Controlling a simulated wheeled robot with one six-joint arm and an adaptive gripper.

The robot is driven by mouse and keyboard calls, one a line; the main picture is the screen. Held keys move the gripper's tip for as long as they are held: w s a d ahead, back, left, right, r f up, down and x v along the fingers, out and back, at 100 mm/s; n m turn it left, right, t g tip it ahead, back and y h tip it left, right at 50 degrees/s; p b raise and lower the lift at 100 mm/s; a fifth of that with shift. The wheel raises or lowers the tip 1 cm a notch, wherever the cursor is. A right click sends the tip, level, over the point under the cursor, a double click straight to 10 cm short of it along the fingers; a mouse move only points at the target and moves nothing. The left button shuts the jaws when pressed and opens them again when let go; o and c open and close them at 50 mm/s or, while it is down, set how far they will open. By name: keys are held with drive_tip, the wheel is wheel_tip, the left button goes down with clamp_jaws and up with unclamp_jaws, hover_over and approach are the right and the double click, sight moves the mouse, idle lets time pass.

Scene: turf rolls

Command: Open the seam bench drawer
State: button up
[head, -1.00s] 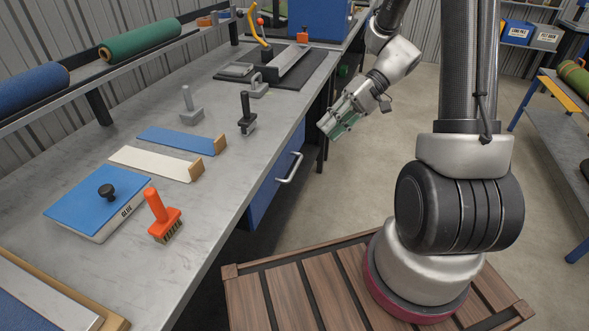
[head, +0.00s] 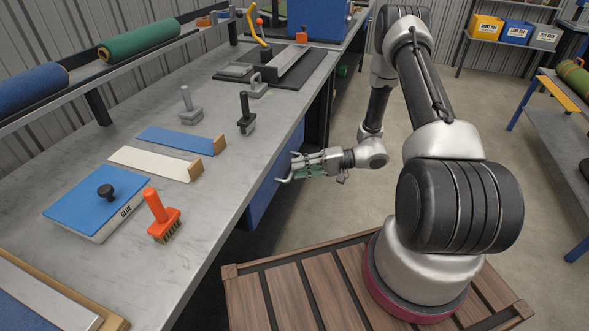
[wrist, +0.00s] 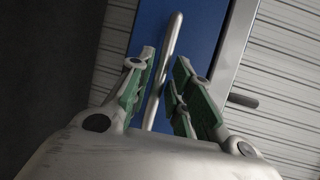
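The seam bench drawer (head: 262,201) has a blue front below the grey worktop and appears closed. Its silver bar handle (head: 284,180) is partly hidden by my gripper in the head view. My gripper (head: 297,168) is at the handle, pointing left toward the drawer front. In the wrist view, the handle (wrist: 168,62) runs between the two green-padded fingers of my gripper (wrist: 163,85), against the blue drawer front (wrist: 200,30). The fingers stand apart with visible gaps beside the bar, so the gripper is open around it.
On the bench (head: 205,220) lie an orange brush (head: 162,218), a blue-topped glue box (head: 98,200), a white strip (head: 150,162) and a blue strip (head: 175,140). The worktop edge is above my gripper. Open floor (head: 335,215) lies to its right.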

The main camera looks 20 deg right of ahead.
drive_tip(key=shift+x, duration=1.05)
clamp_jaws()
drive_tip(key=shift+d, duration=0.1)
drive_tip(key=s+d, duration=0.8)
drive_tip(key=d, duration=0.3)
drive_tip(key=s+d, duration=0.9)
drive_tip(key=d, duration=0.3)
unclamp_jaws()
drive_tip(key=v, duration=1.2)
